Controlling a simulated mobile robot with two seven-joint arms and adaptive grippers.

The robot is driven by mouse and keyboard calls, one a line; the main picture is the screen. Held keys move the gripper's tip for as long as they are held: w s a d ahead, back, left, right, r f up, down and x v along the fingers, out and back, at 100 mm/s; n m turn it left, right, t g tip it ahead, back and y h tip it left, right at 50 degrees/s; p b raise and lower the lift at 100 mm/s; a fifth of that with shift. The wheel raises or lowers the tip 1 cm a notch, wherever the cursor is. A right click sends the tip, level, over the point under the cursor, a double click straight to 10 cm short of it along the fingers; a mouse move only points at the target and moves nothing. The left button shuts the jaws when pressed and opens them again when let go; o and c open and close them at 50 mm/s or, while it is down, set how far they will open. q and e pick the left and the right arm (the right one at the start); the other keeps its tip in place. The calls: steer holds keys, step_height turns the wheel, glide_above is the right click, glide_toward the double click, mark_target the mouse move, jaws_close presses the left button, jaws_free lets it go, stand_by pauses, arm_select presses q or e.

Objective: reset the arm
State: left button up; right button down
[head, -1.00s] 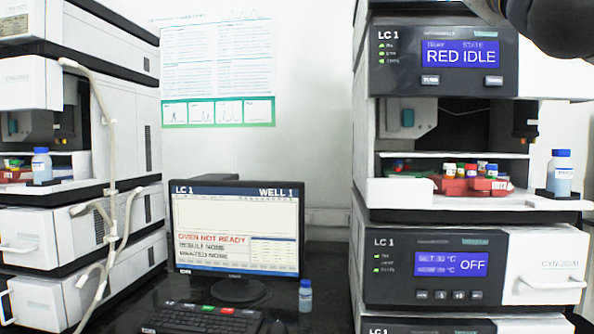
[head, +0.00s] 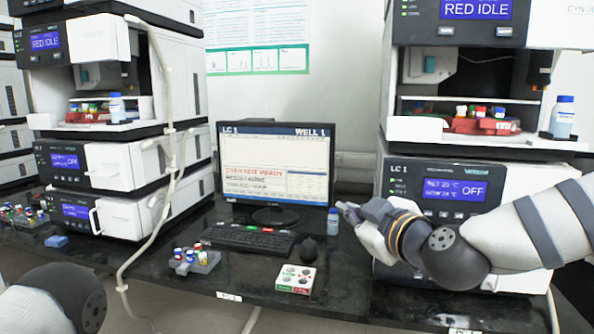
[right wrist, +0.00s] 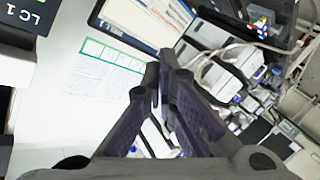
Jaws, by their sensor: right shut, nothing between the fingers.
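My right gripper (head: 345,209) is in the head view, right of the monitor and in front of the right instrument stack. Its fingers are shut and hold nothing. Its forearm comes in from the right edge, bent at the wrist. The right wrist view shows the two dark fingers (right wrist: 160,70) meeting at their tips, with nothing between them. A rounded part of my left arm shows at the lower left of the head view; the left gripper is out of frame.
The monitor (head: 275,165) and keyboard (head: 242,237) stand mid-bench. A blue-capped bottle (head: 333,222) stands close to the right gripper. A vial rack (head: 196,262) and a white button box (head: 296,279) lie near the front edge. Instrument stacks (head: 125,165) rise at both sides.

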steer(key=s+f+m+g+h, duration=0.1)
steer(key=s+f+m+g, duration=0.15)
steer(key=s+f, duration=0.55)
steer(key=s+d+f+m+g, duration=0.1)
steer(key=s+f+g, duration=0.25)
steer(key=f, duration=0.85)
steer(key=s+f+m+g+h, duration=0.1)
steer(key=s+f+g, duration=0.1)
steer(key=s+f, duration=0.6)
steer(key=s+d+f+m+g+h, duration=0.1)
steer(key=s+d+f+m+g, duration=0.1)
steer(key=s, duration=0.7)
steer(key=s+d+f+m+g+h, duration=0.1)
steer(key=s+d+f+m+g, duration=0.1)
steer(key=s+d+f, duration=0.3)
steer(key=s+d+f+m+g+h, duration=0.1)
steer(key=s+d+f+m+g, duration=0.2)
steer(key=s, duration=1)
step_height(320, 180, down, 3)
steer(key=shift+s+d+f+g, duration=0.1)
steer(key=shift+s+d+g, duration=0.05)
steer(key=shift+d+g, duration=0.65)
